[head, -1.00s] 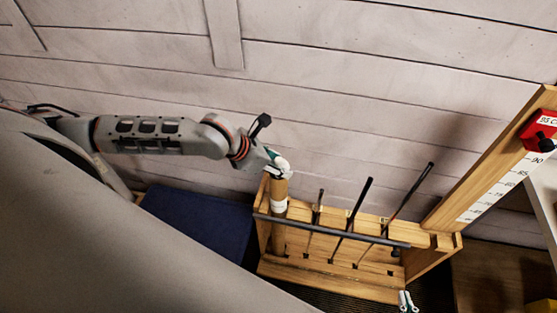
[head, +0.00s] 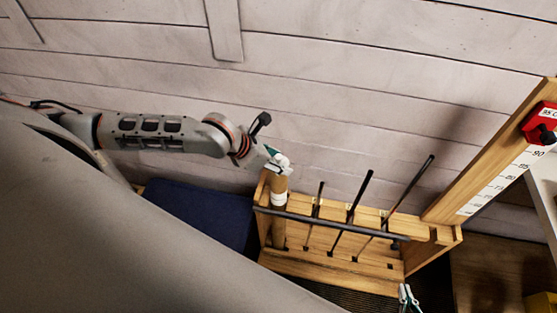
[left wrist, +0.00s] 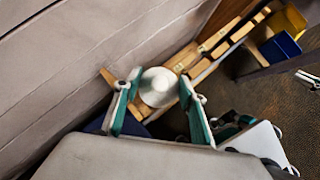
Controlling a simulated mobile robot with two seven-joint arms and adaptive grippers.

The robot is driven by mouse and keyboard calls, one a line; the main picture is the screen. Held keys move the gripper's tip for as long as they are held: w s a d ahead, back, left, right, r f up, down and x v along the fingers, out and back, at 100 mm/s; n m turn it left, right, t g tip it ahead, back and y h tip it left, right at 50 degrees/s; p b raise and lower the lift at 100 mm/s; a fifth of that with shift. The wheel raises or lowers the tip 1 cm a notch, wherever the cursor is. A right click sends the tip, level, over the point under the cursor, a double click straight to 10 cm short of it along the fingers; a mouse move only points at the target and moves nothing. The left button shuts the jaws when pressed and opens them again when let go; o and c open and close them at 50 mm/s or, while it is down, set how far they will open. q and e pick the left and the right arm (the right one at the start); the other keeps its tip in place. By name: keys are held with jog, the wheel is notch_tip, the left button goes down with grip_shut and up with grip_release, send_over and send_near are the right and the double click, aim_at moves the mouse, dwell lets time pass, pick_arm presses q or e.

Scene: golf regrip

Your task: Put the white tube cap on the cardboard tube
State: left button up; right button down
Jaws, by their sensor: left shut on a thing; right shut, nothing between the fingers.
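The brown cardboard tube (head: 279,186) with a white band stands nearly upright in the left end of the wooden rack (head: 330,270). My left gripper (head: 279,164) is at the tube's top end. In the left wrist view, its green-and-grey fingers (left wrist: 157,98) are shut on the round white tube cap (left wrist: 158,84). The cap covers the view of the tube there, and I cannot tell whether it is seated on the rim or just above it. My right gripper (head: 408,295) is shut and empty at the lower edge of the head view, in front of the rack's right end.
Several dark golf clubs (head: 349,216) lean in the rack behind a dark bar (head: 325,223). A wooden post with a height scale (head: 497,187) and a red block (head: 541,124) stands at right. A dark blue box or mat (head: 200,217) lies left of the rack. A plank wall is behind.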

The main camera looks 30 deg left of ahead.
pick_arm(q)
jog(key=shift+f, duration=0.25)
jog(key=o, duration=0.9)
jog(key=shift+c, duration=0.2)
jog(key=v, duration=1.2)
